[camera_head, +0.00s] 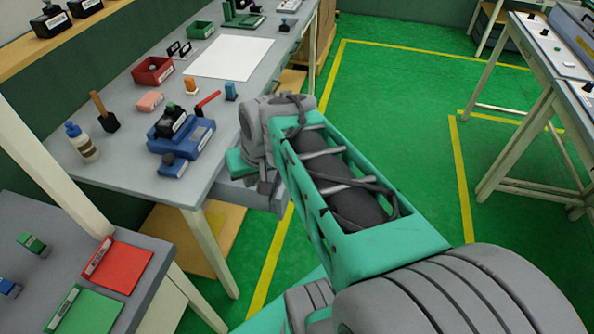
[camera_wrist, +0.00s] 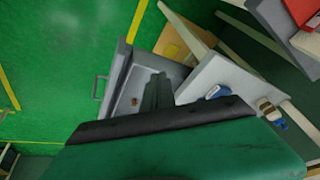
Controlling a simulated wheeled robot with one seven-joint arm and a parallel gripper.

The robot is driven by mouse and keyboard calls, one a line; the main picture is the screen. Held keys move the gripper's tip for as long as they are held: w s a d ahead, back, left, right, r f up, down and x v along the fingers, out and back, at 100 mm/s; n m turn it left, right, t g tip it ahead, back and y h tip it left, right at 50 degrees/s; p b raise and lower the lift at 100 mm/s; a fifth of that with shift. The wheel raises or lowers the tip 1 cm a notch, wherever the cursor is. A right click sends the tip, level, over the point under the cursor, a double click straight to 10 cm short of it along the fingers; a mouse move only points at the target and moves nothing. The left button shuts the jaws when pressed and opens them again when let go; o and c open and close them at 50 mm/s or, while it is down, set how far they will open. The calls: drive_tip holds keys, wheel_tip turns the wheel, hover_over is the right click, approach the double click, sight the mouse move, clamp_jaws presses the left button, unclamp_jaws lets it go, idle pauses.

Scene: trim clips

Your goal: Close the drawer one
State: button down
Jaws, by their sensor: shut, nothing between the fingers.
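The grey drawer (camera_wrist: 119,68) stands pulled out from under the worktable in the wrist view. Its bar handle (camera_wrist: 99,88) is on the left side of its front, and a small orange-brown item (camera_wrist: 134,101) lies inside. In the head view part of the drawer (camera_head: 236,194) shows below the table's right edge, largely hidden behind my arm. My gripper (camera_wrist: 158,80) is shut and empty, and its fingers overlap the drawer's interior in the wrist view. I cannot tell whether they touch the drawer. In the head view the fingertips are hidden by my arm.
The grey worktable (camera_head: 215,100) holds a blue box with a black stamp (camera_head: 184,138), a glue bottle (camera_head: 82,142), a red bin (camera_head: 153,71) and a white sheet (camera_head: 229,57). A wooden board (camera_head: 190,238) lies below. Green floor (camera_head: 405,95) is open to the right.

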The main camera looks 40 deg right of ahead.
drive_tip(key=d+f+m+t+b, duration=0.25)
drive_tip(key=d+f, duration=0.25)
drive_tip(key=d, duration=0.5)
drive_tip(key=d+f+m+t+b, duration=0.1)
drive_tip(key=d+f+m+b, duration=0.35)
drive_tip(key=d, duration=0.65)
drive_tip(key=x, duration=1)
drive_tip(key=shift+h, duration=0.3)
drive_tip(key=shift+g, duration=0.25)
